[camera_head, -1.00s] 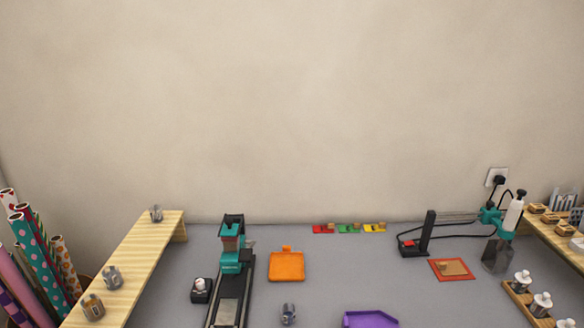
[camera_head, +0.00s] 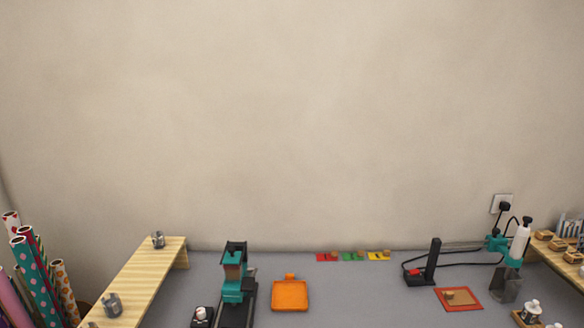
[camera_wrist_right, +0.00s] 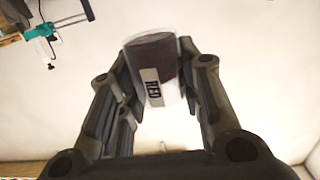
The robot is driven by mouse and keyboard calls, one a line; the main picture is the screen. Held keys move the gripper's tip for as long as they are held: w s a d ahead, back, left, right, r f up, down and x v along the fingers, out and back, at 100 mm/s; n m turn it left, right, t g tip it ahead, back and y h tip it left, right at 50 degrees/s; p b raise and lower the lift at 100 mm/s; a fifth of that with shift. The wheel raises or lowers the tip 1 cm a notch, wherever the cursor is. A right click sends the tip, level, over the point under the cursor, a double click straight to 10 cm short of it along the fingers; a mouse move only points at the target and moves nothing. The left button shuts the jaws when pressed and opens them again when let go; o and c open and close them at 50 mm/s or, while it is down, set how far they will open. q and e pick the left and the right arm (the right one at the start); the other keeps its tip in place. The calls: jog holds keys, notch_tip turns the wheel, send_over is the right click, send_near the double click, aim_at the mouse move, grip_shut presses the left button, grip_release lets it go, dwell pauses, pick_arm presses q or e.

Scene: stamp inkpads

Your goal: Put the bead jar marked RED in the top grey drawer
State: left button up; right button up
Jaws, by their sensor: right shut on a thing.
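In the right wrist view, my right gripper (camera_wrist_right: 160,82) is shut on a clear jar (camera_wrist_right: 152,52) with dark contents. Its pale label reads RED and appears turned sideways. The jar sits between the two fingers, with a pale wall-like surface behind it. The grey drawer is not visible in either view. Neither gripper shows in the head view, and my left gripper is in no frame.
A wooden shelf (camera_head: 150,268) at the left carries small grey clear jars (camera_head: 158,240). A teal and black device (camera_head: 236,285), an orange tray (camera_head: 290,295), coloured pads (camera_head: 352,256) and a black stand (camera_head: 430,265) occupy the grey table. Wrapping rolls (camera_head: 30,260) stand far left.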

dwell(0.8)
jog(key=w+a+r+n+g+y, duration=0.25)
jog(key=a+n+y, duration=0.35)
jog(key=a, duration=0.5)
jog(key=a+f+n+g+y, duration=0.2)
jog(key=a+f+n+y, duration=0.1)
jog(key=f+y, duration=0.2)
jog(key=shift+w+a+f+y, duration=0.3)
jog(key=shift+w+f+y, duration=0.1)
jog(key=shift+y, duration=0.3)
jog(key=shift+g, duration=0.25)
